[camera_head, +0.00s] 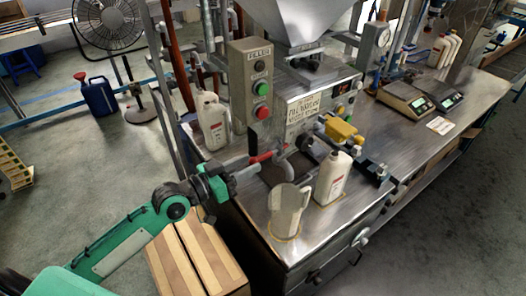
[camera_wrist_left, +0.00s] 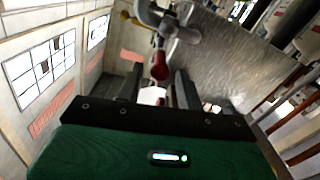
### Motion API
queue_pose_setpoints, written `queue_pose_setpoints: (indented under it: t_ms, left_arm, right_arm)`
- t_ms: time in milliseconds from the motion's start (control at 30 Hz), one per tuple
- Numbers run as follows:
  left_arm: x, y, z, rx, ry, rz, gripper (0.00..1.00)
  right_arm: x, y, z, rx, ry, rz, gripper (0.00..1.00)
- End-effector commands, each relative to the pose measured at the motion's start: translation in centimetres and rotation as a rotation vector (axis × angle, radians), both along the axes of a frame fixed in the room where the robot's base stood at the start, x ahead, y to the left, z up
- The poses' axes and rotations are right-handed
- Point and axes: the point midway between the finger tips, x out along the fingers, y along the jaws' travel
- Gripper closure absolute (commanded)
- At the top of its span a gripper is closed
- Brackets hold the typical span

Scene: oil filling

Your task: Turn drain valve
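The drain valve's red handle (camera_head: 262,157) sticks out to the left from grey piping below the filler machine. In the left wrist view the red handle (camera_wrist_left: 159,66) hangs from a grey pipe fitting, just beyond and roughly between my fingertips. My left gripper (camera_head: 247,163) reaches in from the left at the handle's near end. In the wrist view its two dark fingers (camera_wrist_left: 157,84) stand apart, with a gap between them. I cannot tell whether either finger touches the handle. My right gripper is not in view.
A beige jug (camera_head: 288,211) and a white bottle (camera_head: 332,178) stand on the metal bench just right of the valve. Another white bottle (camera_head: 212,122) stands behind. A control box (camera_head: 250,84) rises above.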

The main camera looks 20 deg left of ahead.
Motion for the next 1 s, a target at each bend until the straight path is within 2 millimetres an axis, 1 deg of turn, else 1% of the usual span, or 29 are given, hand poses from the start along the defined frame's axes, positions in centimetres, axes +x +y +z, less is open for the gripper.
queue_pose_setpoints:
  t_ms: [33, 300, 500, 767, 800, 933, 967, 1000]
  left_arm:
    - [0.8, -0.5, 0.4, -0.005, -0.001, 0.002, 0.63]
    - [3.6, -2.7, 0.2, -0.003, 0.0, 0.001, 0.63]
    - [4.3, -3.4, 0.0, -0.001, 0.001, 0.001, 0.63]
    - [4.4, -3.4, 0.0, 0.0, 0.0, 0.001, 0.63]
    - [4.4, -3.4, 0.0, 0.0, 0.0, 0.001, 0.71]
    - [4.4, -3.4, 0.0, 0.0, 0.0, 0.001, 0.96]
    - [4.4, -3.4, 0.0, 0.0, 0.0, 0.001, 1.0]
    - [4.4, -3.4, 0.0, 0.0, 0.0, 0.001, 1.0]
  right_arm:
    - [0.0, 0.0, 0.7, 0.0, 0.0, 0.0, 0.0]
    - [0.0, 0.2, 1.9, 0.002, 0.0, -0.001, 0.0]
    - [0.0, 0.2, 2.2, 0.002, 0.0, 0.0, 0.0]
    - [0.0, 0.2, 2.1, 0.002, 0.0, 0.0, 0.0]
    - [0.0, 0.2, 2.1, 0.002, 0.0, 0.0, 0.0]
    - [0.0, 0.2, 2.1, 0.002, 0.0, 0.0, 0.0]
    - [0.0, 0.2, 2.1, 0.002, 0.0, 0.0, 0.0]
    - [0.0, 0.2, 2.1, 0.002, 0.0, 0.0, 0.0]
